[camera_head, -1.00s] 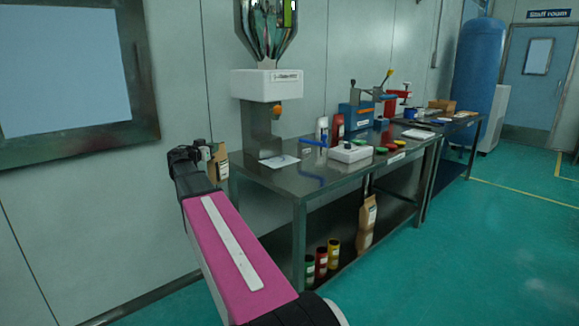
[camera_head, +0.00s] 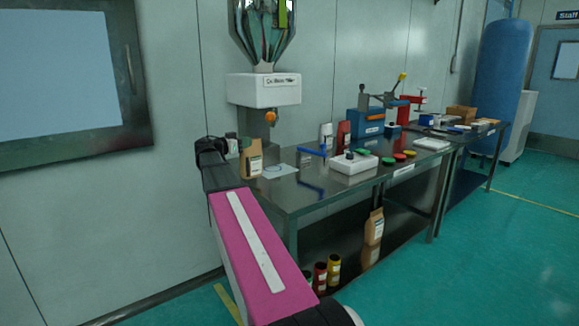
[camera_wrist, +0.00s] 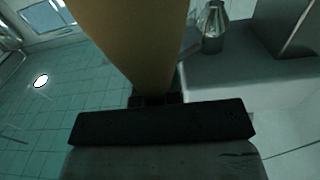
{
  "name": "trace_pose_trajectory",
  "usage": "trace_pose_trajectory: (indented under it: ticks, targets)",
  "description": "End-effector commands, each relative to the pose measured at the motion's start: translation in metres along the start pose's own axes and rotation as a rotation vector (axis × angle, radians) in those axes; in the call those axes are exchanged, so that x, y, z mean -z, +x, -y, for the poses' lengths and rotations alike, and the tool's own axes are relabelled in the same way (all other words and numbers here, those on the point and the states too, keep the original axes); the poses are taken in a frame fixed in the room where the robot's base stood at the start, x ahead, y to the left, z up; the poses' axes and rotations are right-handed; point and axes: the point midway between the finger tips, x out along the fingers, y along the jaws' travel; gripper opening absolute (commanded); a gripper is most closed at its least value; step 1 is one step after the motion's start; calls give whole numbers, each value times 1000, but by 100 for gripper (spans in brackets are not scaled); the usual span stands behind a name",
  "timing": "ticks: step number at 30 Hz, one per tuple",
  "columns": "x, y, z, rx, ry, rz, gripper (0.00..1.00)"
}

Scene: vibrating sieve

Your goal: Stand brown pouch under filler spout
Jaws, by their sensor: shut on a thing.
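My gripper (camera_head: 238,148) is shut on a brown pouch (camera_head: 252,158), which it holds upright at the left end of the steel table. In the wrist view the pouch (camera_wrist: 140,40) fills the upper middle, above the dark gripper body. The filler (camera_head: 262,90) is a white box with a steel hopper on top and a small orange spout (camera_head: 270,118) below. The pouch is lower than the spout and to its left in the head view. A white sheet with a ring mark (camera_head: 280,171) lies on the table below the spout. The pouch's bottom edge is partly hard to make out.
A white box with a knob (camera_head: 353,163), a blue item (camera_head: 312,151) and red and white bottles (camera_head: 343,134) stand right of the filler. Another brown pouch (camera_head: 374,228) and several small jars (camera_head: 333,270) are on the lower shelf.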

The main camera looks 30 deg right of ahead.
Motion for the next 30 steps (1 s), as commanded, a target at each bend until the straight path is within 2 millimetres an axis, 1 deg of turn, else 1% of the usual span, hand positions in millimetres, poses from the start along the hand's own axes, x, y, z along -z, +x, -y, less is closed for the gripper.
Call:
trace_pose_trajectory:
  ticks: [18,21,25,30]
  targets:
    - [0,138,2,-2,0,1,0]
    - [0,156,2,-1,0,1,0]
    - [0,170,1,0,0,0,0]
    - [-4,175,0,2,-1,1,0]
